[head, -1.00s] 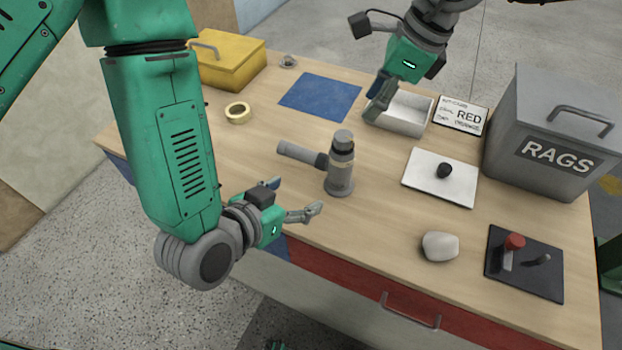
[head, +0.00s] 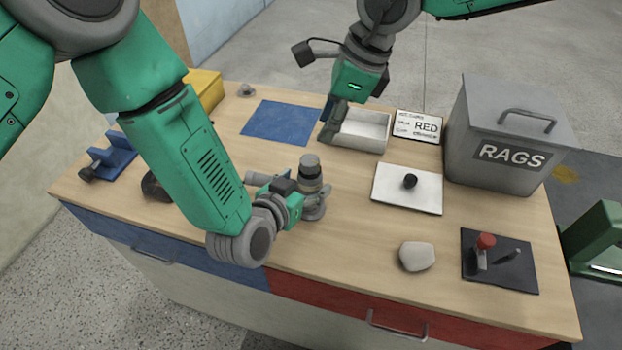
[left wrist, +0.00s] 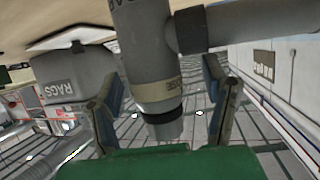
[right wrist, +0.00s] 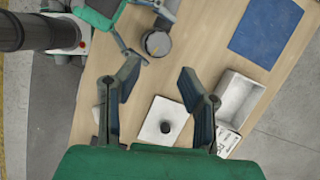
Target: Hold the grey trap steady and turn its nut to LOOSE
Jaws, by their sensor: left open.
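The grey trap (head: 309,172) stands upright on the bench, with a side pipe pointing left. My left gripper (head: 312,193) is open at the trap. In the left wrist view its blue-padded fingers (left wrist: 165,90) are on either side of the trap's body (left wrist: 143,45); I cannot tell whether they touch it. That view shows a cream band with small lettering (left wrist: 160,91), unreadable, and a dark collar near the trap's top. My right gripper (head: 329,124) hangs over the white tray's left end. The right wrist view shows its fingers (right wrist: 160,90) apart and empty, and the trap's top (right wrist: 157,43).
A white open tray (head: 362,143), a RED card (head: 417,127), a RAGS bin (head: 500,140) and a white plate with a dark knob (head: 390,197) are to the right. A pale stone (head: 417,256) and a black lever board (head: 490,277) are nearer. A blue mat (head: 280,121) lies behind the trap.

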